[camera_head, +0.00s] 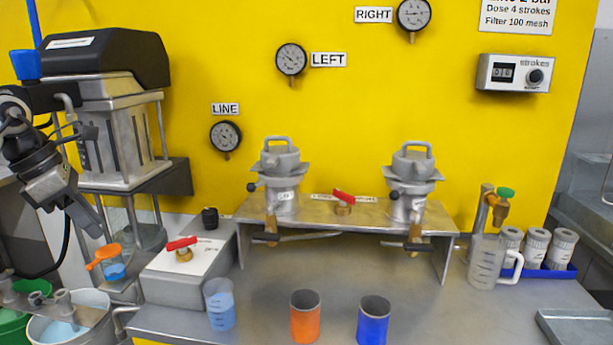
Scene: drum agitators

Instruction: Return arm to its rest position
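My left arm comes in from the left edge, in front of the grey machine with the black top. My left gripper (97,230) points down and to the right, its fingertips just above an orange-handled piece (103,254). The fingers show as one narrow grey shape, so I cannot tell whether they are open or shut, or whether they touch the orange piece. My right arm and gripper are not in view.
Two metal pots (281,190) (411,190) stand on a raised metal bench (340,211). A grey box with a red-handled valve (184,273), a beaker of blue liquid (220,306), an orange cup (305,318) and a blue cup (373,322) stand in front. Buckets (70,322) are at lower left.

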